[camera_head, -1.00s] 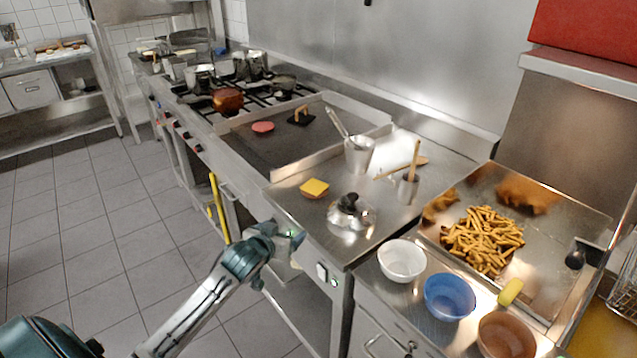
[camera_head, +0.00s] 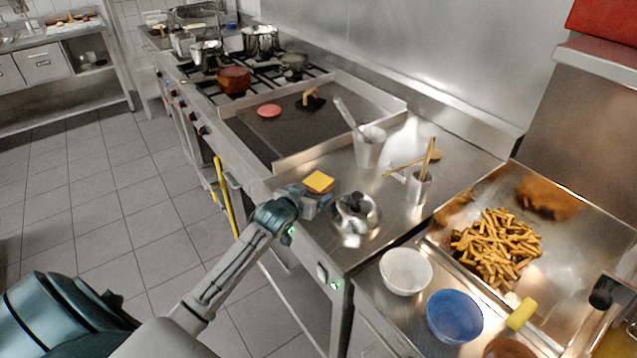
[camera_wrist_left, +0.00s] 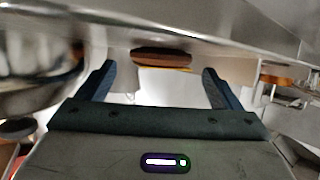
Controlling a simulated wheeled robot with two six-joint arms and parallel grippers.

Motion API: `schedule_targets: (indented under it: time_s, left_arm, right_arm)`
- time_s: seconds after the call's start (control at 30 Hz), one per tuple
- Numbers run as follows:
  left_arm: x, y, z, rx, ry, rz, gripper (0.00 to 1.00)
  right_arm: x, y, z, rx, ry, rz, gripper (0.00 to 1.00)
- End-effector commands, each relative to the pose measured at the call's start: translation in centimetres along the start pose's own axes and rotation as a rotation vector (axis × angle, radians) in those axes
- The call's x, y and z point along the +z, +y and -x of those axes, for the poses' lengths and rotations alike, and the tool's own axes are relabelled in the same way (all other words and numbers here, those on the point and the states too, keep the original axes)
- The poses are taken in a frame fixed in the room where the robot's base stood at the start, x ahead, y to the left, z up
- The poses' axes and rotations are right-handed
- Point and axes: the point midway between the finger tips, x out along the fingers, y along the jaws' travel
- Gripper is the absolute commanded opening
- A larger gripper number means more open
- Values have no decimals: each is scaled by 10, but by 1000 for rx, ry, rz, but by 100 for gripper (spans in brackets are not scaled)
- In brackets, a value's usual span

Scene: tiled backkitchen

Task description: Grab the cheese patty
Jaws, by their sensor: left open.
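The cheese patty (camera_head: 319,181), with a yellow square of cheese on top, lies on the steel counter just left of a round metal lid with a black knob (camera_head: 356,212). My left gripper (camera_head: 312,200) is at the counter's front edge, right in front of the patty, and partly hides its near side. In the left wrist view the two fingers (camera_wrist_left: 160,88) are spread apart, and the brown patty edge (camera_wrist_left: 161,57) shows between and just beyond their tips. Nothing is held. My right gripper does not show.
The metal lid stands close on the right of my left gripper. Behind are a metal pot with a ladle (camera_head: 369,147) and a utensil cup (camera_head: 418,187). A white bowl (camera_head: 405,271) and a blue bowl (camera_head: 454,316) stand nearer. A griddle (camera_head: 280,128) holds a red patty.

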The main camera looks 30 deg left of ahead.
Motion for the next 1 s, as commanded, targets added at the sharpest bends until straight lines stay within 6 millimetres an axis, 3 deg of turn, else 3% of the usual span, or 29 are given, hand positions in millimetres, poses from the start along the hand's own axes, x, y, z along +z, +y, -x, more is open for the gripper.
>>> schedule_targets:
  time_s: [0.13, 0.3, 0.6, 0.8, 1.0]
  left_arm:
    - [-6, -2, -19, -1, -2, 2, 87]
    - [-4, -2, -37, 0, -1, 1, 87]
    - [-2, -2, -41, 0, -1, -1, 87]
    - [-2, -2, -41, 0, -1, -1, 51]
    - [-3, -2, -40, 0, 0, -1, 51]
  right_arm:
    - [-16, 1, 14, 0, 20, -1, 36]
    - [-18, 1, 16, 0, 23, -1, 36]
    - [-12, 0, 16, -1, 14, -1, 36]
    - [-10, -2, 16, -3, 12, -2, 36]
    - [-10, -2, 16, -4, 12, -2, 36]
